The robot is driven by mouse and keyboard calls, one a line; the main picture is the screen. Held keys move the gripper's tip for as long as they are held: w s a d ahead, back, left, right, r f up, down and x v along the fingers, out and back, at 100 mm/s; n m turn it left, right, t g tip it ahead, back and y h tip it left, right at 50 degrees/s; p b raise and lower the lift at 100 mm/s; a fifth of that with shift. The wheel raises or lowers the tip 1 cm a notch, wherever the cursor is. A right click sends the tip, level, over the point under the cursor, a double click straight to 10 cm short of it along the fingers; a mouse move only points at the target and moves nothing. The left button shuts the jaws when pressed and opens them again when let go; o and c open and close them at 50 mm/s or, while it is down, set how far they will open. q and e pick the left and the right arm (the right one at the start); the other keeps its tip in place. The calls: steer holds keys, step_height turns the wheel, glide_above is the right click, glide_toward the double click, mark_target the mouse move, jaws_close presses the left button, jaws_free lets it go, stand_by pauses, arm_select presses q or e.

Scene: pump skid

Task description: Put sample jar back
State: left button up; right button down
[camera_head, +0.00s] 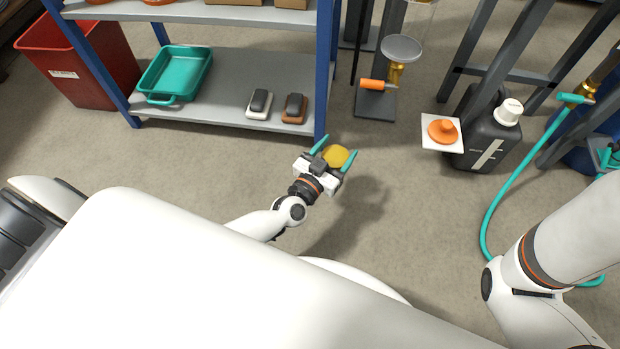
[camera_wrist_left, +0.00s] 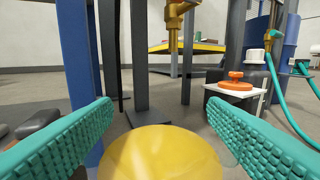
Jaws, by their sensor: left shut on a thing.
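My left gripper (camera_head: 334,151) is shut on a round yellow thing, taken to be the sample jar (camera_head: 336,157), which sits between its teal fingers. It is held over the floor, just right of the shelf's front corner. In the left wrist view the jar's round yellow face (camera_wrist_left: 160,158) fills the lower middle between the fingers of the left gripper (camera_wrist_left: 160,132). The jar's sides are hidden. An orange knobbed lid (camera_head: 443,131) lies on a white plate (camera_head: 427,141) to the right. My right arm shows at lower right, but its gripper is out of view.
A blue-grey shelf (camera_head: 226,80) holds a teal tray (camera_head: 176,72) and two small dark-topped blocks (camera_head: 260,103). A brass valve with an orange handle (camera_head: 372,85) stands right of it. A dark canister (camera_head: 485,150) and a teal hose (camera_head: 497,200) are farther right. Floor between is clear.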

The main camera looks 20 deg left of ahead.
mark_target(335, 159)
arm_select(q)
steer(key=f+b, duration=0.1)
steer(key=f, duration=0.1)
steer(key=f+b, duration=0.3)
steer(key=b, duration=0.1)
steer(key=shift+s+f, duration=0.25)
steer(key=shift+f, duration=0.15)
step_height(335, 159, down, 4)
steer(key=b, duration=0.4)
steer(key=shift+f+b, duration=0.25)
steer(key=shift+b, duration=0.15)
steer(key=shift+r, duration=0.1)
steer(key=o, duration=1.7)
steer(key=shift+s, duration=0.1)
